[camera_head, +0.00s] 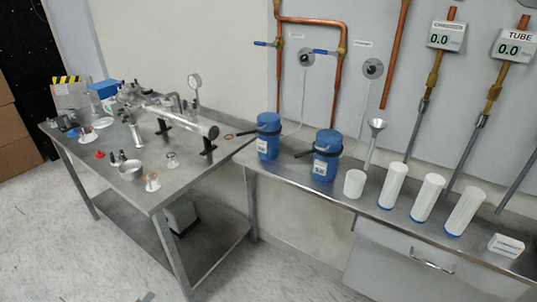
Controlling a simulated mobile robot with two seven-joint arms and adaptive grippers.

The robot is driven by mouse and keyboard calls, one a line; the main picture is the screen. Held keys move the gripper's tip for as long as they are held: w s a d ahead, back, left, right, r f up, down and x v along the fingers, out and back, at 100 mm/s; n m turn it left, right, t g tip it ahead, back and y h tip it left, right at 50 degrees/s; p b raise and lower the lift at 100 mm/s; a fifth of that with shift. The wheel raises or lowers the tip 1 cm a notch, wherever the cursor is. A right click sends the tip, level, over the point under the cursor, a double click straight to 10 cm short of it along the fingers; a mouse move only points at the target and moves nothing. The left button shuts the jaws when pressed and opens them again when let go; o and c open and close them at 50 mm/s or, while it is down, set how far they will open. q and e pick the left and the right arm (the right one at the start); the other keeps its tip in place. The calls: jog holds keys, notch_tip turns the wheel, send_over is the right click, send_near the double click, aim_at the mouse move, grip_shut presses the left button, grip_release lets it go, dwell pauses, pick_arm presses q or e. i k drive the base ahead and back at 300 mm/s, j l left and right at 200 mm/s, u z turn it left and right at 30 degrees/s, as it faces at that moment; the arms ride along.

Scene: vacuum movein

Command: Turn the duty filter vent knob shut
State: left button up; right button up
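Two blue filter canisters stand on the right-hand steel bench, the left one (268,136) near its left end and the right one (326,156) beside it. Each has a black bar sticking out to the left. On the wall panel above are two round grey discs with dark centres, a left one (306,59) and a right one (373,69). A thin line runs down from each. Small labels beside them are too small to read. I cannot tell which part is the duty filter vent knob, or whether it is open or shut. Neither of my grippers is in view.
Copper pipes (339,80) with blue lever handles run on the wall. A steel table (205,175) with tube apparatus is at left.

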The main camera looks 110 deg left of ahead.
aim_at(304, 58)
jog(key=k+j+u, duration=0.1)
jog(key=u, duration=2.95)
jog(key=i+j, duration=0.25)
jog(key=j, duration=0.2)
jog(key=i+j+u, duration=0.1)
jog(key=i+j, duration=0.2)
jog(key=j, duration=0.1)
